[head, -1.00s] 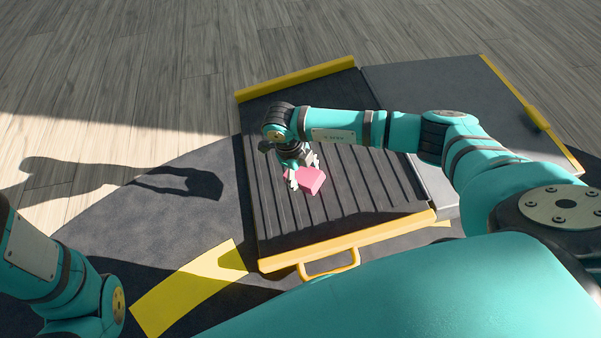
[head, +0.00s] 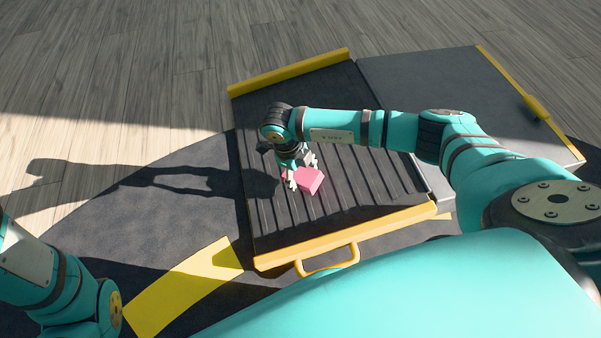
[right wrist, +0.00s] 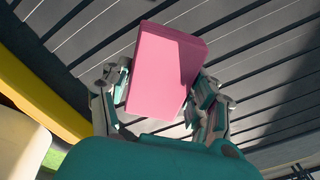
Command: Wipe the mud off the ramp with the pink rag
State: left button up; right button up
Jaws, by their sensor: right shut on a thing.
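The pink rag (head: 309,180) shows as a thick block in my right gripper (head: 302,180), over the ribbed dark ramp (head: 360,185). In the right wrist view the pink rag (right wrist: 165,72) sits between the two fingers of my right gripper (right wrist: 160,98), which are shut on it. I cannot tell whether the rag touches the ramp. I see no clear mud on the bare parts of the ramp; the arm and rag hide part of it. My left arm shows at the lower left, but its gripper is out of view.
Yellow edges run along the ramp's far side (head: 290,72) and near side (head: 345,236), with a yellow handle (head: 328,262) at the near one. A smooth grey panel (head: 440,85) adjoins on the right. A yellow stripe (head: 185,285) marks the dark mat (head: 150,205).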

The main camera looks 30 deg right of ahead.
jog(key=shift+b+x, duration=0.6)
jog(key=shift+x, duration=0.55)
jog(key=shift+w+d+b, duration=0.15)
jog(key=shift+w+b, duration=0.2)
jog(key=shift+w, duration=0.35)
jog(key=shift+w+d+b, duration=0.15)
jog(key=shift+w+b, duration=0.2)
jog(key=shift+w, duration=0.3)
jog(key=shift+w+d+r, duration=0.15)
jog(key=shift+w, duration=0.45)
jog(key=s+p, duration=0.2)
jog(key=s, duration=0.1)
jog(key=shift+a+p, duration=0.3)
jog(key=shift+p, duration=0.1)
jog(key=shift+s+a, duration=0.1)
jog(key=shift+s, duration=0.25)
jog(key=shift+s+f, duration=0.25)
jog(key=shift+f, duration=0.15)
